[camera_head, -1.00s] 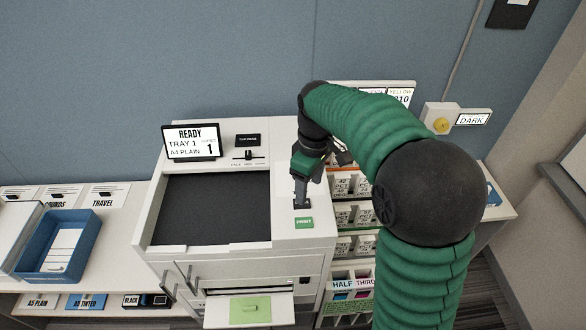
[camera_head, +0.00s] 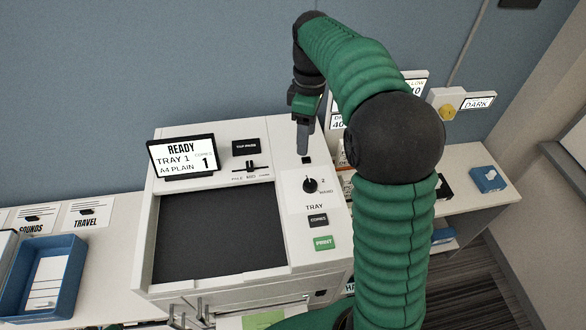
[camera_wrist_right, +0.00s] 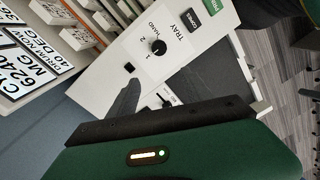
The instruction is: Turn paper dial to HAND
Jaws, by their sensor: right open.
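The paper dial (camera_head: 310,185) is a round black knob on a white plate marked TRAY, with 2 and HAND printed around it. It also shows in the right wrist view (camera_wrist_right: 158,46). Its pointer is too small to read surely. The copier display (camera_head: 183,155) reads READY, TRAY 1, A4 PLAIN. My right gripper (camera_head: 304,152) is open and points down behind the dial, near a small black square on the panel, apart from the knob. In the right wrist view a grey finger (camera_wrist_right: 127,95) shows beside that square. My left gripper is not in view.
A green PRINT button (camera_head: 323,243) and a black COPIES button (camera_head: 318,220) sit in front of the dial. A slider (camera_head: 251,170) lies to its left. The dark copier bed (camera_head: 220,233) is left of the panel. Shelves with labelled boxes stand to the right.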

